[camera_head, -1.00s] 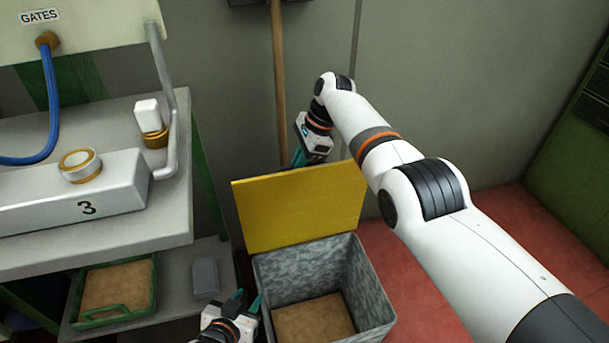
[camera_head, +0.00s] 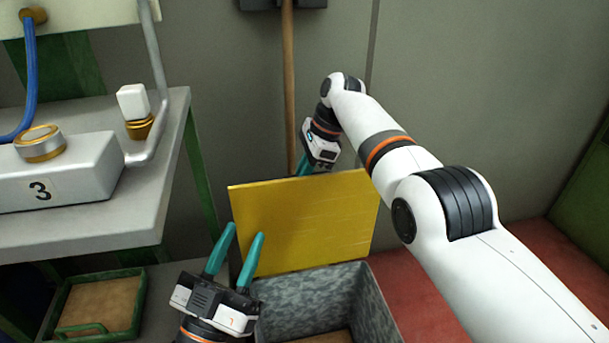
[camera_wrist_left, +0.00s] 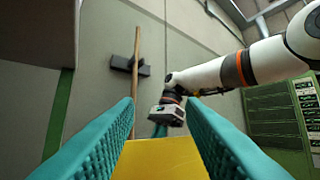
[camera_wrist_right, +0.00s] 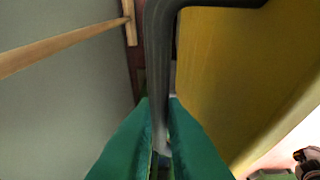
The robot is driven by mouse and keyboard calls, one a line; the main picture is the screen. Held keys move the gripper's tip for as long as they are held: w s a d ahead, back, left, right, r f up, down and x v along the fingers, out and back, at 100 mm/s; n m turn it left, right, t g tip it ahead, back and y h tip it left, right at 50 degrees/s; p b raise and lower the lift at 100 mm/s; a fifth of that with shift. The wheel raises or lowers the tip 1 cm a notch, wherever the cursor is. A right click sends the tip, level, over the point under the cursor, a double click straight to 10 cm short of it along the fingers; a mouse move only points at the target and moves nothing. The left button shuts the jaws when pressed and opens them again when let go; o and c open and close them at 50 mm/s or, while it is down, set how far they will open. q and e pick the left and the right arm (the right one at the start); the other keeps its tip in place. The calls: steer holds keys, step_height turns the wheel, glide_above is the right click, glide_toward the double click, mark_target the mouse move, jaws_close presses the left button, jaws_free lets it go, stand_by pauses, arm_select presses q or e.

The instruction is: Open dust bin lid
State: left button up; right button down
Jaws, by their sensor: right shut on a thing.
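The yellow lid (camera_head: 310,215) of the dust bin stands raised, close to upright, at the back of the grey speckled bin (camera_head: 372,300). The bin's mouth is uncovered and its brown bottom partly shows. My right gripper (camera_head: 304,166) reaches behind the lid's top edge. In the right wrist view it is shut on a dark bent bar, the lid handle (camera_wrist_right: 158,70), beside the yellow lid face (camera_wrist_right: 225,70). My left gripper (camera_head: 240,236) is open and empty in front of the lid's left part. The left wrist view shows the lid (camera_wrist_left: 160,160) between its spread fingers.
A grey bench (camera_head: 130,225) with a white box marked 3 (camera_head: 60,175) stands at the left. A green tray (camera_head: 100,305) sits low under it. A wooden pole (camera_head: 289,90) leans at the wall behind the lid. Red floor is clear at right.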

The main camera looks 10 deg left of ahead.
steer(key=shift+d+f, duration=0.3)
steer(key=c, duration=1.8)
jaws_free()
steer(key=o, duration=0.3)
steer(key=shift+w, duration=0.1)
steer(key=shift+r, duration=0.1)
steer(key=shift+a, duration=0.1)
steer(key=shift+r, duration=0.15)
